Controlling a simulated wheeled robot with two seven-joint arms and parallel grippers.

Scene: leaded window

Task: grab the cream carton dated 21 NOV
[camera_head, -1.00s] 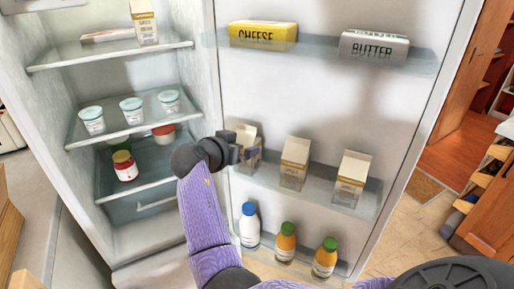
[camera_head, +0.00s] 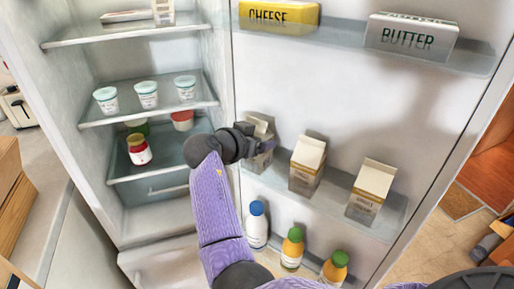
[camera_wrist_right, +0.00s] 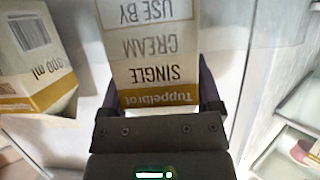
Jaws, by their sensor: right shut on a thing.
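Three cream cartons with tan tops stand on the middle door shelf in the head view. My right gripper (camera_head: 262,142) is shut on the leftmost carton (camera_head: 259,126), partly hidden behind it. In the right wrist view this carton (camera_wrist_right: 153,50) sits between the fingers, its upside-down text reading "Tuppelbrot", "SINGLE CREAM" and "USE BY"; the date is out of view. The middle carton (camera_head: 307,165) and the right carton (camera_head: 371,191) stand apart from the gripper, their dates too small to read. The middle carton also appears at left in the right wrist view (camera_wrist_right: 35,50). My left gripper is not in view.
The door shelf (camera_head: 395,218) holds the cartons. Above are cheese (camera_head: 278,16) and butter (camera_head: 410,37). Below stand a white bottle (camera_head: 257,225) and two orange bottles (camera_head: 291,250).

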